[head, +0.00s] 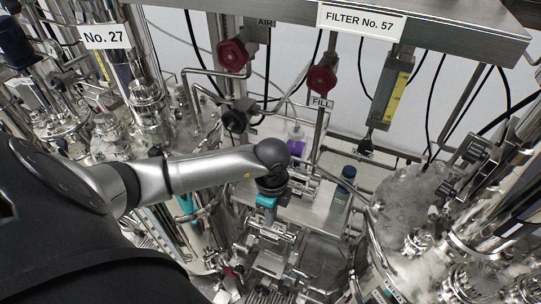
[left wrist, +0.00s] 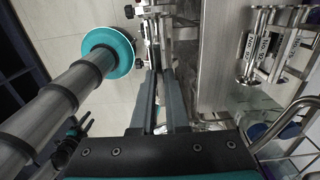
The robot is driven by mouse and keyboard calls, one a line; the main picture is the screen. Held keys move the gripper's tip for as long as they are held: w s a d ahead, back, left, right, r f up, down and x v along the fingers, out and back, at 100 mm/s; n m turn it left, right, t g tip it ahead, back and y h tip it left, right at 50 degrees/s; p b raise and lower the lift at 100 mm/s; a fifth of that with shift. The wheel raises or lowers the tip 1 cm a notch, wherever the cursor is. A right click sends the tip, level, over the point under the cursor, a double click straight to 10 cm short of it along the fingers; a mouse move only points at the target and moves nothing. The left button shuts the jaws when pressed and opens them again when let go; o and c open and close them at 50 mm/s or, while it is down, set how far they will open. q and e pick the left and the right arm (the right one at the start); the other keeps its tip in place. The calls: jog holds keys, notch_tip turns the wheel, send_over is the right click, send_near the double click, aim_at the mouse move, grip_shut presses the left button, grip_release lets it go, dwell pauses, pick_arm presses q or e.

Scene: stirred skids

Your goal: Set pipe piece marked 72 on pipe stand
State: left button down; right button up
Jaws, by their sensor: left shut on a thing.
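My left gripper (head: 268,232) points down at the front of a steel bench in the head view. In the left wrist view its two dark fingers (left wrist: 160,80) are close together on a shiny metal piece, mostly hidden between them; I cannot read any mark on it. A rack of metal pipe pieces with white number labels (left wrist: 262,48) stands on the steel surface at the right of the wrist view, apart from the fingers. I cannot tell which part is the pipe stand. My right gripper is not in view.
The steel bench (head: 322,212) carries a blue-capped bottle (head: 346,178) and a purple item (head: 296,147). Red valve handles (head: 232,54) hang above.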

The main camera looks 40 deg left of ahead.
pick_arm(q)
jog(key=w+a+f+b, duration=0.2)
jog(key=w+b, duration=0.5)
jog(key=w, duration=0.4)
jog(key=shift+w+a+b, duration=0.35)
jog(key=shift+w+a, duration=0.05)
dwell(0.5)
jog(key=shift+f+b, duration=0.35)
jog(key=shift+f, duration=0.35)
dwell(0.5)
jog(key=c, duration=0.8)
grip_release()
jog(key=shift+c, duration=0.2)
notch_tip(320, 180, up, 8)
jog(key=shift+f, duration=0.2)
jog(key=shift+s, duration=0.1)
